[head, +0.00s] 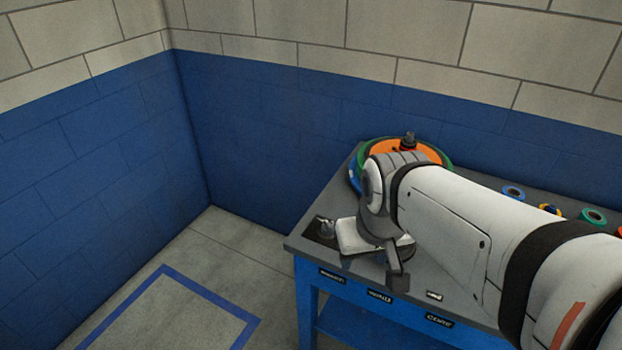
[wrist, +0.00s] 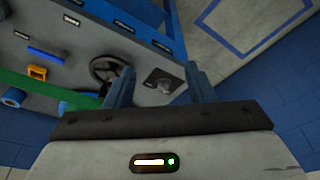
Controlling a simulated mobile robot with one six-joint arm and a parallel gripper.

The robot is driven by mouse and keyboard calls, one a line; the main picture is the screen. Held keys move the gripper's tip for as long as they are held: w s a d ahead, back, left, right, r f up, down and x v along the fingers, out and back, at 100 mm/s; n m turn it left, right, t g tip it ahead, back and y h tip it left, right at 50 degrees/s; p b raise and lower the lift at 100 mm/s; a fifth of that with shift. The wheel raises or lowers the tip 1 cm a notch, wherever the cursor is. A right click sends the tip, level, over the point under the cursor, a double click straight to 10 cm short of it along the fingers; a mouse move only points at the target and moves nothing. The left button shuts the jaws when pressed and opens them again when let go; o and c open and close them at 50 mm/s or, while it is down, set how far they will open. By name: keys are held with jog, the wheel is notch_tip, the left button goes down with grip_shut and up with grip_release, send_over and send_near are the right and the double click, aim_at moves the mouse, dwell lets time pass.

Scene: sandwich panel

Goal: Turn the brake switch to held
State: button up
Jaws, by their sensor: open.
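The brake switch is most likely the small knob on a dark square plate (wrist: 163,81) in the wrist view. A knob on a dark plate also shows in the head view (head: 322,231), at the bench's near left corner. My gripper (wrist: 159,68) is open and empty, its two fingers apart. In the wrist view the knob appears between the fingers, nearer the right one. I cannot tell how far the fingers are from it, and no contact shows. Which way the knob points is too small to read.
A dark handwheel (wrist: 103,70) is left of the knob in the wrist view, partly behind the left finger. Orange and green discs (head: 425,150) lie at the bench's back. Tape rolls (head: 593,216) lie to the right. Open floor (head: 215,235) is left of the bench (head: 303,244).

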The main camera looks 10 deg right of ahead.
jog(key=shift+o, duration=0.4)
jog(key=w+f+n+b, duration=0.2)
jog(key=w+n, duration=0.1)
jog(key=w, duration=0.4)
jog(key=w+f+n+g+b, duration=0.1)
jog(key=w+n, duration=0.3)
jog(key=w, duration=0.4)
jog(key=shift+f+b, duration=0.45)
jog(key=shift+f, duration=0.1)
jog(key=n+g+b, duration=0.2)
jog(key=n+b, duration=0.1)
jog(key=n, duration=0.5)
send_over(328, 224)
notch_tip(328, 224, down, 10)
jog(key=shift+r, duration=0.2)
jog(key=shift+w+f, duration=0.1)
jog(key=shift+f, duration=0.25)
notch_tip(328, 224, down, 7)
jog(key=shift+f, duration=0.1)
jog(key=shift+c, duration=0.5)
